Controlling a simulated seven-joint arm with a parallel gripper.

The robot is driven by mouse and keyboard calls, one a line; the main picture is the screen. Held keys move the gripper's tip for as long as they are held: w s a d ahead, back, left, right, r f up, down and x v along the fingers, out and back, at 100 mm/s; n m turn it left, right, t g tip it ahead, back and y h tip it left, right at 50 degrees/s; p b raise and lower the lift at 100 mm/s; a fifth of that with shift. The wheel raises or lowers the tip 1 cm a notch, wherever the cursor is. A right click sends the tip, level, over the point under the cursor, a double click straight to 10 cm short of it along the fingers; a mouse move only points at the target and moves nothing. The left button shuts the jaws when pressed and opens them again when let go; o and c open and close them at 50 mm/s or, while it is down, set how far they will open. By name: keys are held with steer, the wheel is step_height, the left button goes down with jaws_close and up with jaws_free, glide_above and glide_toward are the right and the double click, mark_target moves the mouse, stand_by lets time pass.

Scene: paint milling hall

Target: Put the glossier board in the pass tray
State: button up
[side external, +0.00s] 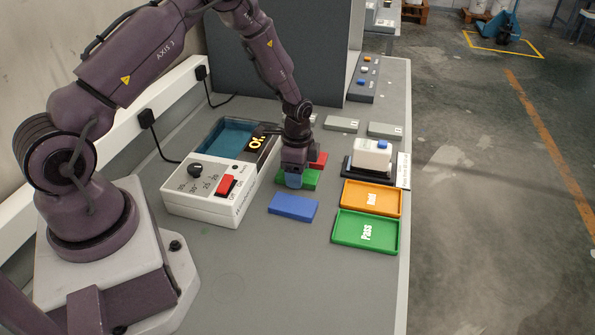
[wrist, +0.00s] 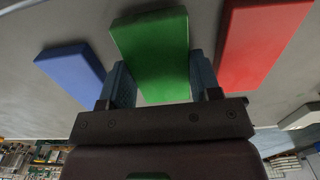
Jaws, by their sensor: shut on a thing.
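My gripper (side external: 293,179) is low over the bench, with its fingers on either side of the green board (side external: 311,180). In the wrist view the green board (wrist: 153,52) sits between the two fingers (wrist: 162,80), which are shut on it. I cannot tell whether it is lifted off the bench. The blue board (side external: 293,207) lies flat in front of it, and also shows in the wrist view (wrist: 71,67). The red board (side external: 319,159) lies behind, partly hidden by my gripper. The green pass tray (side external: 338,242), marked "Pass", is empty. Which board is glossier is not clear.
An orange tray (side external: 347,202) marked "Hold" adjoins the pass tray. Behind it a white device (side external: 373,157) stands on a black base. A white control box (side external: 205,196) with a red switch and a blue basin (side external: 229,137) are left of my gripper. The front bench is clear.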

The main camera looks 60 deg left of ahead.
steer(key=shift+f, duration=0.15)
steer(key=shift+f, duration=0.1)
steer(key=o, duration=1)
